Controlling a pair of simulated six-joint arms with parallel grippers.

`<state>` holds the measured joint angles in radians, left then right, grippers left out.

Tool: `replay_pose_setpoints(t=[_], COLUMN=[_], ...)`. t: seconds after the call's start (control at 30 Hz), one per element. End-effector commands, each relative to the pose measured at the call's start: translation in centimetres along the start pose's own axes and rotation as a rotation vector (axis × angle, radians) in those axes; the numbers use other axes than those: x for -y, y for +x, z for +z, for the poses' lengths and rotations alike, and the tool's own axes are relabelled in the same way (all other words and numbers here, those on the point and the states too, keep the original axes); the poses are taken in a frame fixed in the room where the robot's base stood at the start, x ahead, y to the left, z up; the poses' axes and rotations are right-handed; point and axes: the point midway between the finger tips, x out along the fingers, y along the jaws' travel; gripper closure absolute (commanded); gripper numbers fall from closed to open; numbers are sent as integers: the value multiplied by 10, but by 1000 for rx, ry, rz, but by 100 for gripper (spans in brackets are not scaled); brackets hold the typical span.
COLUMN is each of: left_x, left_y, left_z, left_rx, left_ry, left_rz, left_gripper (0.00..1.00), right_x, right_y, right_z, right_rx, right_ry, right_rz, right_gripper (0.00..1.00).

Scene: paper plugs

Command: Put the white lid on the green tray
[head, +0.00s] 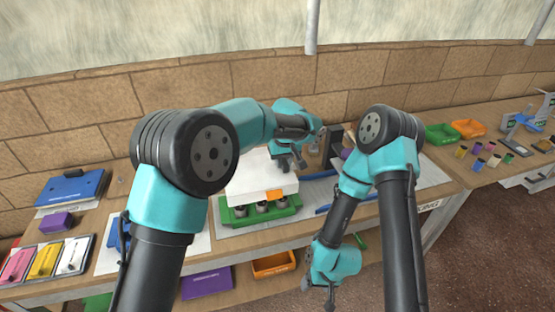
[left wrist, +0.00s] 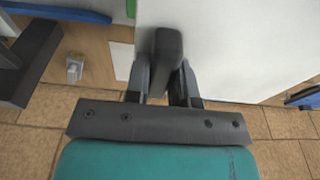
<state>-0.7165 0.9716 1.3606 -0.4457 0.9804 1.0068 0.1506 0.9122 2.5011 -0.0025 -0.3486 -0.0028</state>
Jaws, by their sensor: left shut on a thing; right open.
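The white lid (head: 255,185) is a large box-like cover with an orange patch on its front, over the green tray (head: 235,217). Several dark round plugs (head: 262,207) show between the lid's lower edge and the tray. My left gripper (head: 289,163) is shut on the lid at its far right side. In the left wrist view the fingers (left wrist: 166,82) close around a dark handle (left wrist: 167,48) on the white lid (left wrist: 235,40). My right gripper (head: 330,285) is open and empty, low in front of the table edge. I cannot tell whether lid and tray touch.
A blue case (head: 72,188) and a tray of coloured pieces (head: 45,260) lie at left. Green (head: 441,134) and orange (head: 468,128) bins stand at right. A dark upright block (head: 335,138) stands close right of my left gripper. A brick wall runs behind.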

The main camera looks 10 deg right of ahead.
Motion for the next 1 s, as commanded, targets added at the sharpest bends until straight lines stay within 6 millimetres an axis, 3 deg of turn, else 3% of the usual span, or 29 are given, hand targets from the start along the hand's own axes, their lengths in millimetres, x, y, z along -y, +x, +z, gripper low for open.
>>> replay_pose_setpoints(t=[0.37, 1.0], left_x=[1, 1], left_y=[9, 57], left_z=[1, 8], left_rx=[0, 0], left_ry=[-1, -1], left_rz=[-2, -1], left_gripper=[100, 100], right_x=[0, 0], right_y=[0, 0], right_z=[0, 0], right_rx=[0, 0], right_ry=[0, 0], right_rz=[0, 0], right_gripper=[27, 27])
